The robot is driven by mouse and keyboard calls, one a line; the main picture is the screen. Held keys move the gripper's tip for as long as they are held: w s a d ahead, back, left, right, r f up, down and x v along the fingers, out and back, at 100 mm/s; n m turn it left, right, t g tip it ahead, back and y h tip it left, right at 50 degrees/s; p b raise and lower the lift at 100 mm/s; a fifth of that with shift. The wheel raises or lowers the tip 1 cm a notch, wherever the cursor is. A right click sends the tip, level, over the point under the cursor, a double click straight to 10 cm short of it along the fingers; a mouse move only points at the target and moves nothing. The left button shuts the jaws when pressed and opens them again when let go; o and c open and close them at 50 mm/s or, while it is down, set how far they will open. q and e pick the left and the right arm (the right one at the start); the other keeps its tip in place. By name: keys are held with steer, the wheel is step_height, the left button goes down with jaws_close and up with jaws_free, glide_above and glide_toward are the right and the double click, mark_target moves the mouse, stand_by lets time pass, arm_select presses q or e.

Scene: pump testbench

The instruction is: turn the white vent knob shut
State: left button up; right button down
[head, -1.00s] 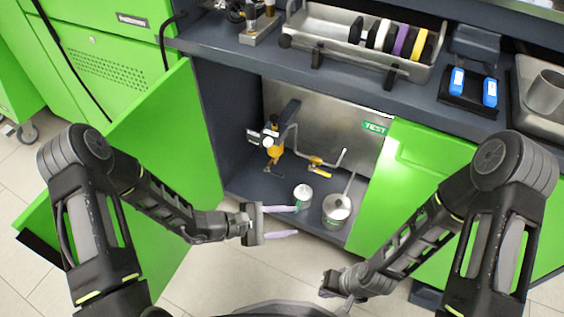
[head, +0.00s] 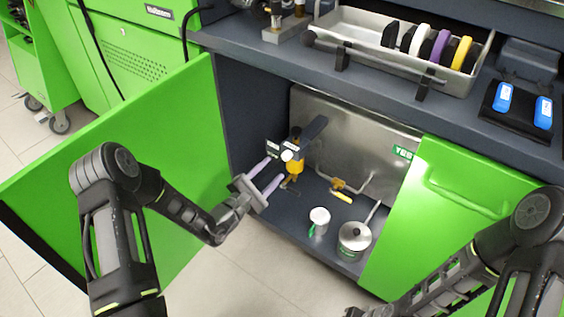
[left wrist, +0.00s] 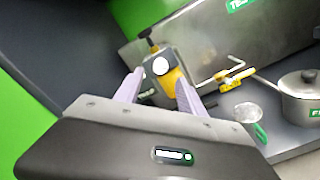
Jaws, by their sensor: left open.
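The white vent knob (head: 287,155) is a small round knob on the pump unit with the yellow body (head: 295,167) inside the open cabinet. In the left wrist view the knob (left wrist: 160,67) shows just beyond and between the fingertips. My left gripper (head: 272,171) is open, with its two pale purple fingers pointing at the knob. It also shows in the left wrist view (left wrist: 158,80). I cannot tell whether the fingers touch the knob. My right arm is at the lower right in the head view, and its gripper is out of the picture.
The open green door (head: 150,140) is at left. The counter (head: 250,45) overhangs above, with a tray of discs (head: 350,55).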

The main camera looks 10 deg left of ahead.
mark_target(284, 158)
arm_select(q)
steer(key=b+x, duration=0.1)
steer(key=x, duration=0.4)
steer(key=shift+f+b, duration=0.1)
steer(key=shift+b, duration=0.2)
steer(key=shift+w+d, duration=0.15)
steer(key=shift+w, duration=0.25)
steer(key=shift+c, duration=0.5)
jaws_close()
